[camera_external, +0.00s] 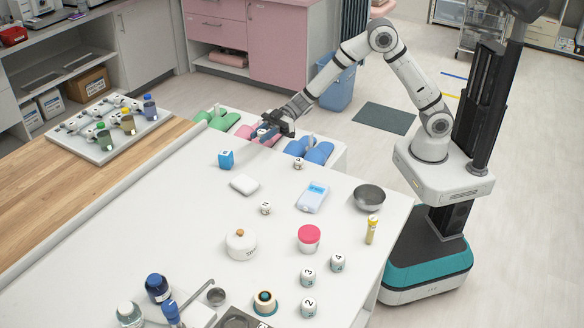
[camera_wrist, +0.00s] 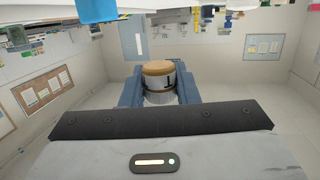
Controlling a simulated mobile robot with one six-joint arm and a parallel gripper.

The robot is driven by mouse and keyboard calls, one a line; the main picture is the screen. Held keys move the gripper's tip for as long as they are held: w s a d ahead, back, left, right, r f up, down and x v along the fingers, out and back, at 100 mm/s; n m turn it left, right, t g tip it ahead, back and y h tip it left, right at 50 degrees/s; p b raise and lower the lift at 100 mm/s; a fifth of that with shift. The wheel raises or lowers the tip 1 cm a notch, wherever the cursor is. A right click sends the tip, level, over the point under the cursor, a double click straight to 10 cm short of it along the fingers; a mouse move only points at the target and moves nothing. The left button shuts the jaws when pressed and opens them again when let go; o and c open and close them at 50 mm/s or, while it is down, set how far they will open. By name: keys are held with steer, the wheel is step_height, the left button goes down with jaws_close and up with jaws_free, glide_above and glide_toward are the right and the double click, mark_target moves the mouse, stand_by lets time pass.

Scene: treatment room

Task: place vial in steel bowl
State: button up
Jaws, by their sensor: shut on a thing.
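My gripper (camera_external: 272,128) is raised beyond the far edge of the white table in the external view. In the wrist view its blue fingers (camera_wrist: 160,92) are shut on a small white vial (camera_wrist: 160,82) with a tan cap and a dark mark like a 1. The vial is between the fingers, and its lower part is hidden by the gripper body. It is hard to make out in the external view. The steel bowl (camera_external: 369,197) stands on the table near the right edge, well apart from my gripper. It looks empty.
A yellow-capped tube (camera_external: 371,230) stands close to the bowl. A blue-and-white device (camera_external: 312,196), a red-lidded jar (camera_external: 309,238) and a white pot (camera_external: 241,245) stand left of it. Several numbered white blocks are near the front.

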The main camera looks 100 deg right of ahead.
steer(key=s+a+r+n+g+y+b, duration=0.2)
steer(key=s+a+r+n+g+y, duration=0.15)
steer(key=s+a, duration=0.65)
steer(key=n+g+y+b, duration=0.3)
steer(key=n+g, duration=0.2)
steer(key=g, duration=0.1)
glide_above(364, 189)
step_height(364, 189, down, 3)
steer(key=shift+f, duration=0.1)
steer(key=shift+f+b, duration=0.45)
steer(key=shift+f, duration=1.75)
steer(key=shift+f+b, duration=0.4)
steer(key=shift+f, duration=0.2)
steer(key=o, duration=1)
steer(key=shift+c, duration=0.2)
steer(key=shift+r, duration=0.1)
